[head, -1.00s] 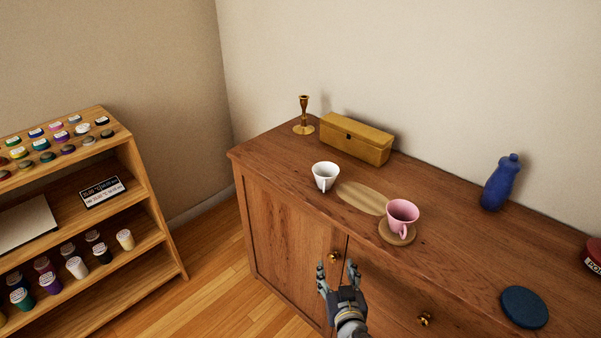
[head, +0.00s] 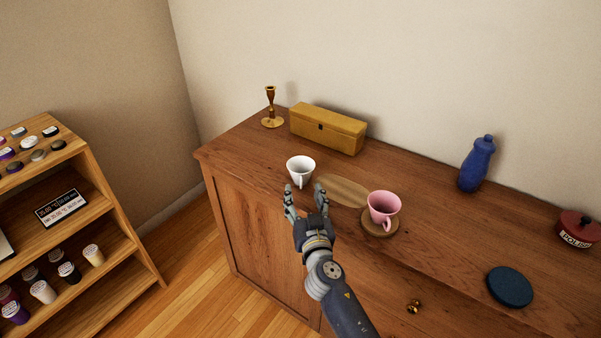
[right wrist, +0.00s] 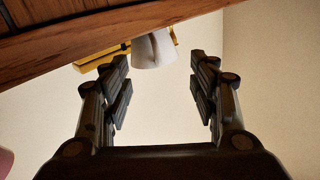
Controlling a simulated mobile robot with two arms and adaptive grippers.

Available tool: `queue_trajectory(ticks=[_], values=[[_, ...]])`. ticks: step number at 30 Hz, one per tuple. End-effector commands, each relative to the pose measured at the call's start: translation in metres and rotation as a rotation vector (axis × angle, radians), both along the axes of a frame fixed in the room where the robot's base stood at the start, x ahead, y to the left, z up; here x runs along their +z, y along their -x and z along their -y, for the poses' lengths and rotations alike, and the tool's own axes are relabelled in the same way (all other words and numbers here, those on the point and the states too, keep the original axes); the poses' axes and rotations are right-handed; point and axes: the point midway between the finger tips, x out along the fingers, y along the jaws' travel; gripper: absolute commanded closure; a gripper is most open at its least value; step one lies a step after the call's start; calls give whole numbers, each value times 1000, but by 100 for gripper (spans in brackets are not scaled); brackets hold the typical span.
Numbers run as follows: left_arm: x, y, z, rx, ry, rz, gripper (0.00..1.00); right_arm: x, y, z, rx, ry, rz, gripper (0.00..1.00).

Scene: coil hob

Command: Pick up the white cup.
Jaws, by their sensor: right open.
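The white cup (head: 301,169) stands upright on the wooden cabinet top near its front left, its handle facing the front edge. My right gripper (head: 305,192) is open and empty, just in front of the cup in the head view. In the right wrist view the cup (right wrist: 154,49) shows beyond and between the open fingers (right wrist: 160,88), with a gap to them; the cabinet edge cuts across the top of that picture. My left gripper is in neither view.
A pink cup (head: 384,207) stands on a round wooden coaster (head: 380,227) to the right. An oval wooden mat (head: 343,190) lies between the cups. Behind are a yellow box (head: 327,130) and a brass candlestick (head: 271,108). A blue bottle (head: 477,164) stands farther right.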

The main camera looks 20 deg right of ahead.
Motion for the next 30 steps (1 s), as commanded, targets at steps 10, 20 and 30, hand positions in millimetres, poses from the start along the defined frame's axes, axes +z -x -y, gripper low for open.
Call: queue_trajectory(ticks=[10,20,30], values=[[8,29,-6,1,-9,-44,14,3,-31,11,0,4,0,45],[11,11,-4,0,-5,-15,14,0,-57,16,0,1,-1,45],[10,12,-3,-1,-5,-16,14,0,-57,16,0,1,-1,77]])
